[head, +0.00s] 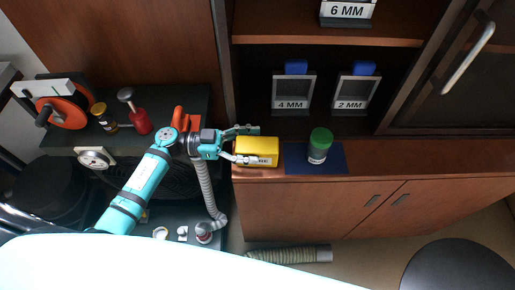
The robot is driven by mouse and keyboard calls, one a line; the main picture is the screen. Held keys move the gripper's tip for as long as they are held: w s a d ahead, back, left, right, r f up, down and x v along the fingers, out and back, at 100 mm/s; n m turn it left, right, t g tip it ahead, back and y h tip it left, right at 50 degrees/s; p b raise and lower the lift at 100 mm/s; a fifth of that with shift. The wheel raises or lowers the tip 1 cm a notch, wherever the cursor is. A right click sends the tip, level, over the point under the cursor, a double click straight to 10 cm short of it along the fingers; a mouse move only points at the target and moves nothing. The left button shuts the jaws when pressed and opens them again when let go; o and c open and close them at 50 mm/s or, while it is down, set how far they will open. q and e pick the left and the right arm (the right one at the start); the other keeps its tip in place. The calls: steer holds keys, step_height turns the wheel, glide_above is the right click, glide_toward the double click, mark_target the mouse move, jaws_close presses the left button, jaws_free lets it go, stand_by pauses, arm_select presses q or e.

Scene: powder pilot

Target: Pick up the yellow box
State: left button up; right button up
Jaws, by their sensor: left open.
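The yellow box (262,147) lies on the wooden cabinet top, near its front left corner. My left gripper (249,144) reaches in from the left and is open. One finger shows along the box's far edge and the other along its near left side, so the fingers are around its left end. I cannot tell whether they touch it. My right gripper does not show.
A green-capped jar (319,146) stands on a dark blue mat (340,160) right of the box. Labelled holders, 4 MM (292,103) and 2 MM (351,103), stand behind. A red bottle (141,122) is at left. A grey hose (290,255) lies below.

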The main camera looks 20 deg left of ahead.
mark_target(252, 147)
arm_select(q)
steer(key=c, duration=1.1)
steer(key=shift+a+r, duration=0.1)
steer(key=shift+r, duration=0.45)
steer(key=shift+s+d+r, duration=0.25)
steer(key=shift+r, duration=0.4)
steer(key=shift+s+d+r, duration=0.2)
steer(key=shift+r, duration=0.4)
steer(key=s+d, duration=0.3)
steer(key=s+d+r, duration=0.1)
steer(key=s+d, duration=0.6)
steer(key=shift+s+d+r, duration=0.2)
steer(key=shift+d, duration=0.1)
